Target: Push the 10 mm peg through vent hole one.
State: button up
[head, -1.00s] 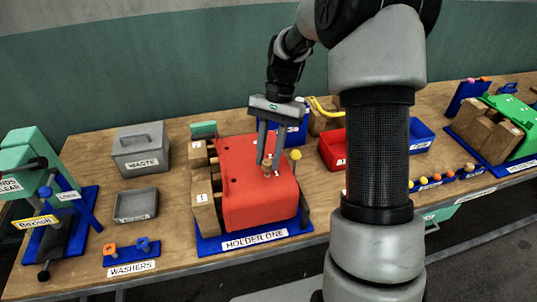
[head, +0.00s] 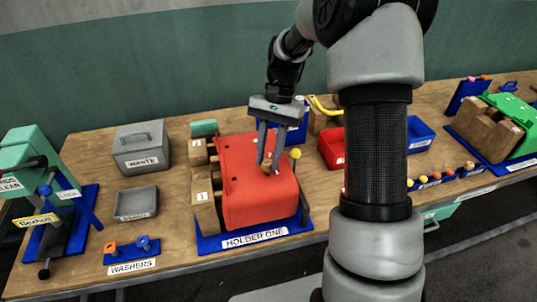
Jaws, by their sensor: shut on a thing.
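The red press body (head: 245,200) stands on the blue base of holder one, with a label (head: 255,238) along its front edge. Small dark holes show in its top at the left. My gripper (head: 268,168) points down over the right part of the red top. It is shut on a small brown peg (head: 267,169), whose lower end is at or just above the red surface. I cannot tell whether the peg is inside a hole, or which hole is number one.
A grey waste box (head: 141,150) and a grey tray (head: 136,204) stand to the left. A yellow-knobbed lever (head: 296,154) rises close to the right of my gripper. My own arm hides part of the bench.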

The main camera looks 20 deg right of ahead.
jog(key=shift+r+p, duration=2.3)
jog(key=shift+r, duration=0.7)
